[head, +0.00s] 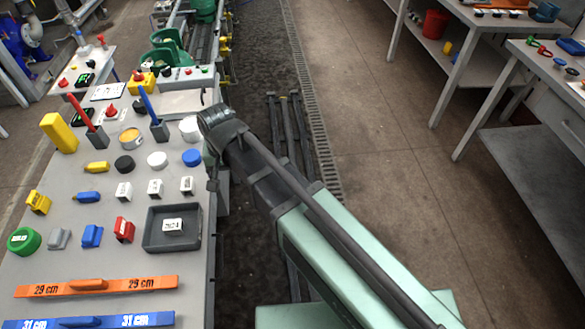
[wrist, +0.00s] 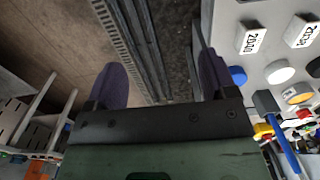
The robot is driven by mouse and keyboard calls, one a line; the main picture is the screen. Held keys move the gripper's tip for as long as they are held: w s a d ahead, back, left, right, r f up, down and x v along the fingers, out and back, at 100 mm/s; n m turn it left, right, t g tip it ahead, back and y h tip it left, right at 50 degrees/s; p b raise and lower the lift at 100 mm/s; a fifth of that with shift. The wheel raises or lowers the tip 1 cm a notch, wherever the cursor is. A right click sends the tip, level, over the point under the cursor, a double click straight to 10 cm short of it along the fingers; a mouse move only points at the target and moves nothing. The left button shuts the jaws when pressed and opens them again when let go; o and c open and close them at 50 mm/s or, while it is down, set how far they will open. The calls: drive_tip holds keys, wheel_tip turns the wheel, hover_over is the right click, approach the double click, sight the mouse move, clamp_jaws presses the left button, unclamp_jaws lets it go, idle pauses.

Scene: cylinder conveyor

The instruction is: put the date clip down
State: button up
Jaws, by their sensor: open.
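A white date clip (head: 173,226) with dark print lies in the dark grey square tray (head: 150,243) at the table's right edge. Three more white date clips stand in a row behind the tray: left (head: 124,191), middle (head: 155,187) and right (head: 187,185). Two printed clips (wrist: 251,40) also show at the upper right of the wrist view. My gripper (wrist: 160,78) is open, with two dark fingers wide apart and only floor between them. It is off the table's right side. In the head view, the fingers are hard to make out by the end of my arm.
The table (head: 75,230) carries blue (head: 192,157), white and black caps, coloured clips, pen holders, and orange (head: 95,287) and blue 31 cm bars (head: 90,321). The aisle floor (head: 385,190) is free; more benches stand at the right.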

drive_tip(key=s+d, duration=0.3)
drive_tip(key=d, duration=2.6)
drive_tip(key=shift+d, duration=0.25)
